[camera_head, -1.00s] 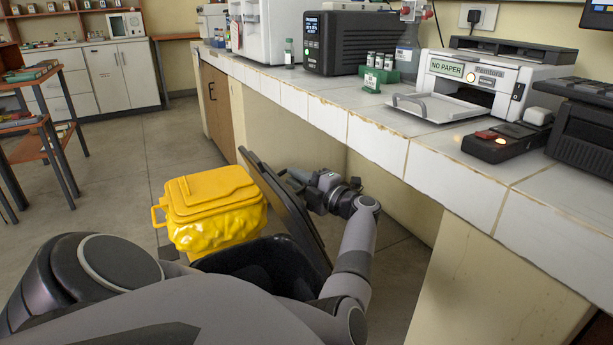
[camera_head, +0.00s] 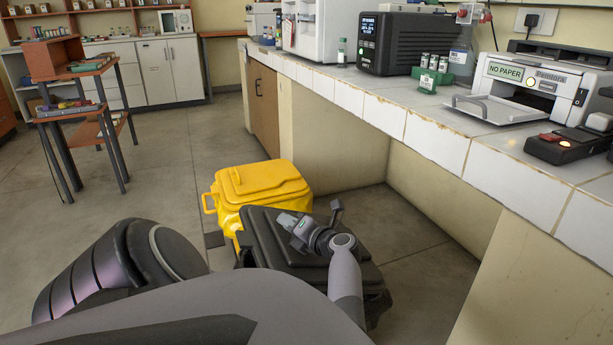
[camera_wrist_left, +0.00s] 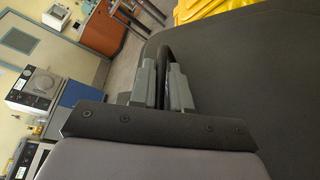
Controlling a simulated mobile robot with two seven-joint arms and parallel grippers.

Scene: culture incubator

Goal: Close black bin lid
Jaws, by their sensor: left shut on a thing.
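The black bin (camera_head: 378,302) stands on the floor beside the counter, partly behind my arm. Its black lid (camera_head: 262,228) lies down over the bin top, close to flat; I cannot tell whether a gap is left at the rim. My left gripper (camera_head: 287,219) is above the lid. In the left wrist view its fingers (camera_wrist_left: 160,90) are shut on a dark curved part at the lid's edge, and the lid's flat dark surface (camera_wrist_left: 260,70) fills the right side. My right gripper is not in view.
A yellow bin (camera_head: 262,182) stands right behind the black bin. The white tiled counter (camera_head: 440,130) with a printer (camera_head: 530,85) runs along the right. A small shelf cart (camera_head: 85,110) stands at the left. The floor between is free.

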